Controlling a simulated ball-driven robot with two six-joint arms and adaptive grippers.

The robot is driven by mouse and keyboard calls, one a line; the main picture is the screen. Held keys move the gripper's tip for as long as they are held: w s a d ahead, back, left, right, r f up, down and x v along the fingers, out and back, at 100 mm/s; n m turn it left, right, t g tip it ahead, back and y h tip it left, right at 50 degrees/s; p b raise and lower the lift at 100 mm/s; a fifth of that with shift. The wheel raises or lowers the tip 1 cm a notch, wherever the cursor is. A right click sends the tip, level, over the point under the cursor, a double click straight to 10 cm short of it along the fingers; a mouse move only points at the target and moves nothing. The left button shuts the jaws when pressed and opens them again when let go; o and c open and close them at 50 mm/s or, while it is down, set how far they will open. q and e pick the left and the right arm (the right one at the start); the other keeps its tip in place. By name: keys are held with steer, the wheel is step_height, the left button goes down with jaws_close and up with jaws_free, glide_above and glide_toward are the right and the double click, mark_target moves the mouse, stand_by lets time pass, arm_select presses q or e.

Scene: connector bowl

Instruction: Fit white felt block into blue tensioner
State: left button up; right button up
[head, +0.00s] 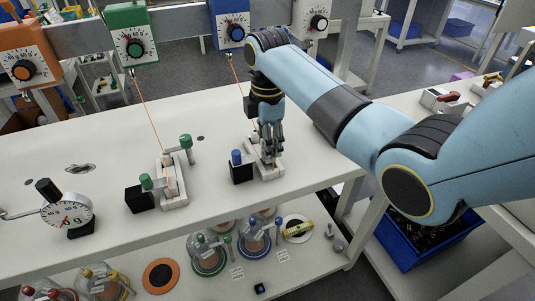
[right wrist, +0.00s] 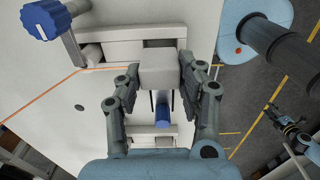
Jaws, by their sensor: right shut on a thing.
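The blue tensioner is the white fixture with blue knobs on the table. In the head view its blue knob (head: 236,157) and white base (head: 270,174) show beside my right gripper (head: 268,148), which points down over the base. In the right wrist view my right gripper (right wrist: 159,76) is shut on the white felt block (right wrist: 158,72), one finger on each side. The block overlaps the edge of the tensioner's white rails (right wrist: 118,52), near a dark slot; I cannot tell whether it touches. A blue knob (right wrist: 46,18) and a second blue cylinder (right wrist: 163,117) also show. My left gripper is out of view.
A similar fixture with green knobs (head: 147,182) stands to the left on the white table (head: 110,215). Black blocks stand beside both fixtures. Orange threads run down from the hanging green dial (head: 130,45) and blue dial (head: 233,30). A round gauge (head: 67,213) is at the left.

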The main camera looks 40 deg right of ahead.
steer(key=shift+f, duration=1.95)
steer(key=o, duration=0.9)
steer(key=shift+f, duration=0.15)
step_height(320, 180, up, 12)
steer(key=shift+r, duration=0.2)
